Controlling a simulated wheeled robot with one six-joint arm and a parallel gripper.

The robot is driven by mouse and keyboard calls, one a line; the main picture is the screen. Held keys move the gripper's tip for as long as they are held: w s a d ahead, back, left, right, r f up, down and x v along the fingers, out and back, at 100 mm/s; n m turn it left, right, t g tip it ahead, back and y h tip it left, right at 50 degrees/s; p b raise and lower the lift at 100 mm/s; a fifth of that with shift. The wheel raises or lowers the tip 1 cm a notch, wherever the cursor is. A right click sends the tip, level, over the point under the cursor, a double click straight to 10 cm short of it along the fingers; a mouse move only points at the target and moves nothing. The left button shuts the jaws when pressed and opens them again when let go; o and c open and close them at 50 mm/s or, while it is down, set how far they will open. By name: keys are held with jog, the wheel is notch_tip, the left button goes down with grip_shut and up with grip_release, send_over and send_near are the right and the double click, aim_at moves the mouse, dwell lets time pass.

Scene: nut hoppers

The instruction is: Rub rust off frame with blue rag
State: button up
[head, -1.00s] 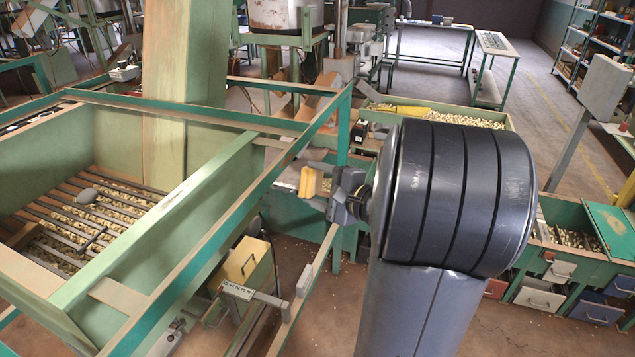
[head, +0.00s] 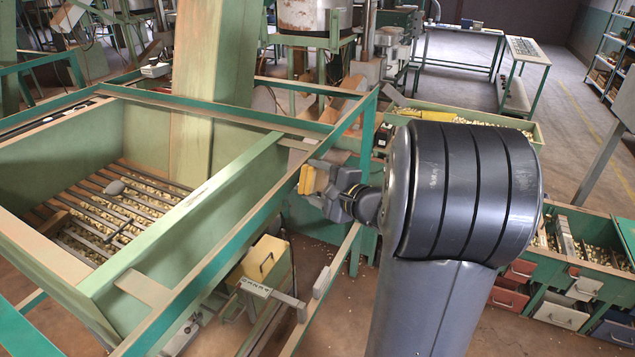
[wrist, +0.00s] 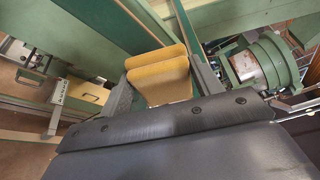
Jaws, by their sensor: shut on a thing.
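The green frame (head: 232,240) has rusty brown edges; one long bar runs diagonally beside the hopper. My gripper (head: 312,180) is at the end of my dark grey arm, overlapping the right edge of this bar in the head view; I cannot tell whether it touches. In the wrist view my gripper (wrist: 160,75) shows two yellow pads close together between dark grey fingers. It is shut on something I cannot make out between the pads. No blue rag can be made out in either view.
A green hopper (head: 62,150) with slats over nuts stands at the left. A yellow box (head: 265,260) is below the bar. Nut bins with drawers (head: 560,312) stand at the right. A tan column (head: 205,90) rises behind the hopper.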

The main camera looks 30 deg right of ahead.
aim_at(320, 173)
jog(key=shift+w+a+b, duration=0.55)
jog(key=shift+w+a, duration=0.05)
jog(key=shift+w, duration=0.15)
dwell(0.5)
jog(key=shift+w+d+b, duration=0.25)
jog(key=shift+w+d, duration=0.3)
jog(key=shift+d, duration=0.25)
jog(key=shift+w+d+b, duration=0.2)
jog(key=shift+w+d, duration=0.35)
jog(key=shift+d, duration=0.2)
jog(key=shift+w+d+b, duration=0.25)
jog(key=shift+w+d, duration=1.05)
jog(key=shift+d, duration=0.3)
jog(key=shift+w+d+b, duration=0.2)
jog(key=shift+w+d, duration=1.1)
jog(key=shift+d, duration=0.25)
jog(key=shift+f+b, duration=0.1)
jog(key=shift+b, duration=0.2)
jog(key=shift+s+a+b, duration=0.95)
jog(key=shift+a+b, duration=0.25)
jog(key=shift+a, duration=0.05)
jog(key=shift+s+a+b, duration=0.95)
jog(key=shift+a+b, duration=0.2)
jog(key=shift+a, duration=0.1)
jog(key=shift+s+a+b, duration=0.7)
jog(key=shift+s+a, duration=0.2)
jog(key=shift+a, duration=0.25)
jog(key=shift+s+a+b, duration=0.65)
jog(key=shift+s+a, duration=0.25)
jog(key=shift+a, duration=0.2)
